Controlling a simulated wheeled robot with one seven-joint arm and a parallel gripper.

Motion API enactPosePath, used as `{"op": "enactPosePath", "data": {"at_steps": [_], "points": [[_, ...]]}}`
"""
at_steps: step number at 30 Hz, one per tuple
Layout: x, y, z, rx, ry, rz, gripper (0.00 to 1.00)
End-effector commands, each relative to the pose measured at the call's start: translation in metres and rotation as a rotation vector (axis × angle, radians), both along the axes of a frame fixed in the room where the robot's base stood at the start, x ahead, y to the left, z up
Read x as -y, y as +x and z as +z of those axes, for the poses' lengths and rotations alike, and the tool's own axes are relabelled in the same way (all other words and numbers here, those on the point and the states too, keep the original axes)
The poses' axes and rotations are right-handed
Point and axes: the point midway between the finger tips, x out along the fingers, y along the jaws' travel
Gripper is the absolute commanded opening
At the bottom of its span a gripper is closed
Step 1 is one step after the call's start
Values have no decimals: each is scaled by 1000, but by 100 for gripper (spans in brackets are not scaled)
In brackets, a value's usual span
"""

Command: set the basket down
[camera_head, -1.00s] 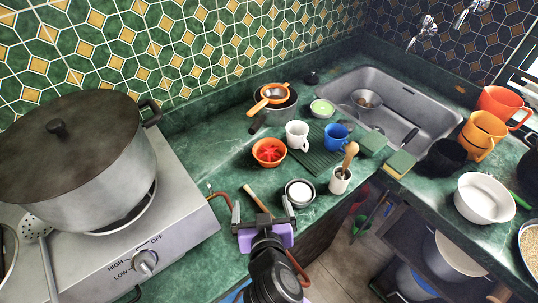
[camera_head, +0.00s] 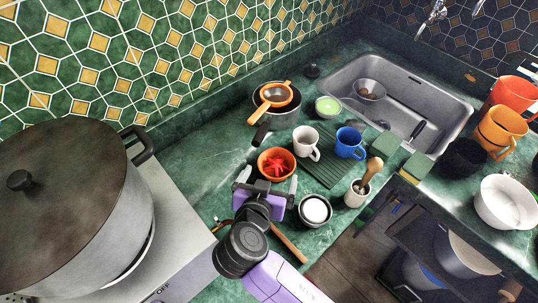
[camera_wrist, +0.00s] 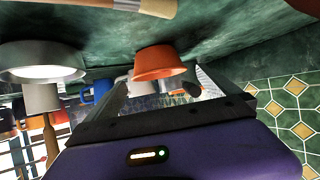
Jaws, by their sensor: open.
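No thing that is plainly a basket shows in my gripper. My gripper (camera_head: 266,181) is open and empty, low over the counter just in front of an orange bowl (camera_head: 264,167) with a red star-shaped piece (camera_head: 278,165) in it. In the wrist view the open fingers (camera_wrist: 164,92) show on either side of the orange bowl (camera_wrist: 158,62). I cannot tell whether they touch it. An orange strainer (camera_head: 272,95) lies across a dark pot (camera_head: 287,108) behind the bowl.
A big lidded pot (camera_head: 75,215) stands on the hotplate at left. A small dark bowl with white contents (camera_head: 316,211), a mortar with pestle (camera_head: 357,193), a white mug (camera_head: 306,141) and a blue mug (camera_head: 349,142) crowd the right. The sink (camera_head: 410,95) lies behind. Bare counter (camera_head: 205,150) lies left of the bowl.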

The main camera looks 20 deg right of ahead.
Motion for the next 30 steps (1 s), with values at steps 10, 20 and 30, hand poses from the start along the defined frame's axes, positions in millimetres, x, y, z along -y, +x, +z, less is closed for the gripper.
{"op": "enactPosePath", "data": {"at_steps": [10,20,30], "points": [[17,18,-13,-1,0,-5,100],[41,43,-37,0,0,-3,100],[45,48,-42,0,2,-2,100]]}}
